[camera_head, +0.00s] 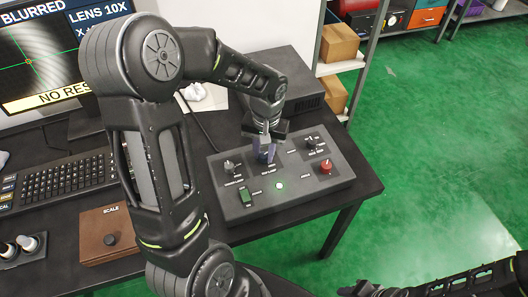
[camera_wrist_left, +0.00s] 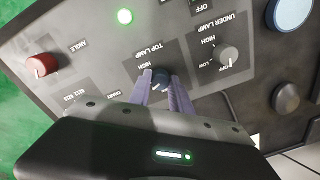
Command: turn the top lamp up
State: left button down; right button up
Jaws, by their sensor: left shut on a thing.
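The control box (camera_head: 300,200) stands on the dark table. In the left wrist view the dark top lamp knob (camera_wrist_left: 161,76) sits below its "TOP LAMP" label, with "HIGH" printed beside it. My left gripper (camera_head: 264,155) reaches down onto the box from above. In the left wrist view its two pale purple fingers (camera_wrist_left: 162,86) are shut on the top lamp knob, one on each side. A small light mark shows on the knob, but its exact setting is hard to read. My right arm shows at the lower right of the head view; its jaws are not clear.
The under lamp knob (camera_wrist_left: 229,55) and red angle knob (camera_wrist_left: 42,65) flank the top lamp knob. A green switch (camera_head: 246,196) and a lit green light (camera_head: 279,185) are on the box. The monitor (camera_head: 40,55) reads "BLURRED". A keyboard (camera_head: 62,184) lies left.

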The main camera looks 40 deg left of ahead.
aim_at(264, 156)
pick_arm(q)
jog(key=m, duration=0.3)
jog(key=shift+m, duration=2.2)
jog(key=c, duration=1.2)
grip_release()
jog(key=shift+r, duration=0.1)
jog(key=shift+d+r, duration=0.15)
jog(key=shift+r, duration=3.7)
